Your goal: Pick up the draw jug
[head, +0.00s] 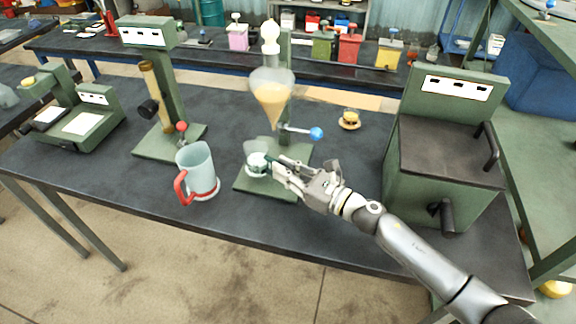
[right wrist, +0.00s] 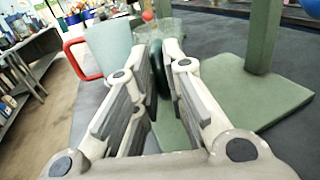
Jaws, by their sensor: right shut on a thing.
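A small clear jug (head: 253,152) with a dark green handle (right wrist: 152,80) is under the glass funnel (head: 271,92), over the green stand base (head: 262,186); I take it as the draw jug. My right gripper (head: 275,166) reaches it from the right and is shut on its handle. In the right wrist view the fingers (right wrist: 159,55) stand on both sides of the handle, and the clear body shows faintly behind. I cannot tell whether the jug touches the base. My left gripper is not in view.
A larger pale jug with a red handle (head: 196,168) stands to the left on the dark bench (head: 105,185). A blue-knobbed lever (head: 316,134) sticks out above my gripper. A green box machine (head: 440,165) stands right, a green column stand (head: 165,143) left.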

